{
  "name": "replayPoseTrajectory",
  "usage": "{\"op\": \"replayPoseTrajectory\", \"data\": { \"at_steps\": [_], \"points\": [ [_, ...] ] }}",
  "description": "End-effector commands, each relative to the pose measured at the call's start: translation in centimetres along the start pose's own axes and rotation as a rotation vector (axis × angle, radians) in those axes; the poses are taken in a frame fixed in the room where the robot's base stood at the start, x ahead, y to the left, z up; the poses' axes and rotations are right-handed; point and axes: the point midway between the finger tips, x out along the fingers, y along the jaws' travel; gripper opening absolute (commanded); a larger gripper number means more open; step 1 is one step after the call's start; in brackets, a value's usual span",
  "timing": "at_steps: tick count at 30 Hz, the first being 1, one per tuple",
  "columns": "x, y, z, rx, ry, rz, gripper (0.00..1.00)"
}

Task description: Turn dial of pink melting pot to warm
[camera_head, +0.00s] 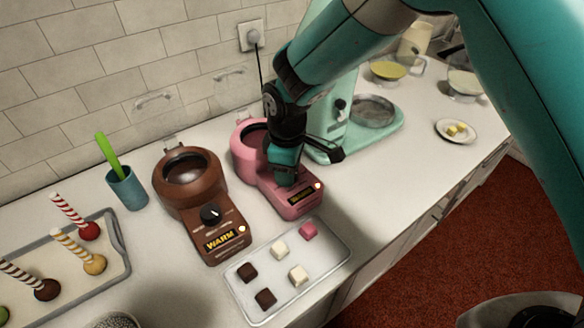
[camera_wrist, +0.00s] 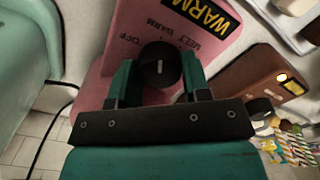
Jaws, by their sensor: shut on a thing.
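The pink melting pot (camera_head: 283,200) stands on the counter between the brown pot and the mint-green mixer. It also shows in the wrist view (camera_wrist: 120,25). My gripper (camera_head: 287,179) is over its front and hides its dial in the head view. In the wrist view, my gripper (camera_wrist: 159,78) is shut on the round black dial (camera_wrist: 158,62), one finger on each side. The dial's white mark stands nearly upright in that picture, toward the printed small labels OFF, WARM and MELT. A yellow WARM sign (camera_wrist: 208,13) is beyond them. A small lamp (camera_head: 318,185) glows on the pot's front.
The brown melting pot (camera_head: 188,190) with its own dial stands close on the left. A tray of small chocolates (camera_head: 262,268) lies just in front. The mint-green mixer (camera_head: 325,125) stands close behind on the right. The counter's right front edge is clear.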

Motion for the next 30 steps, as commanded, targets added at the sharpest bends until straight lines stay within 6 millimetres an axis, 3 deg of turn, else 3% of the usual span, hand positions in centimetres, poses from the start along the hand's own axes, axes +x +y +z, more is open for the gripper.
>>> {"op": "replayPoseTrajectory", "data": {
  "at_steps": [11, 12, 15, 25, 30],
  "points": [
    [-0.1, 0.1, -0.1, -0.004, 0.005, 0.004, 0.2],
    [-0.1, 0.1, -0.1, -0.004, 0.004, 0.004, 0.48],
    [-0.1, 0.1, -0.1, -0.004, 0.004, 0.004, 0.7],
    [-0.2, 0.1, -0.1, -0.004, 0.003, 0.003, 0.7],
    [-1.9, 0.1, -0.2, -0.004, 0.006, 0.005, 0.7]
  ]
}}
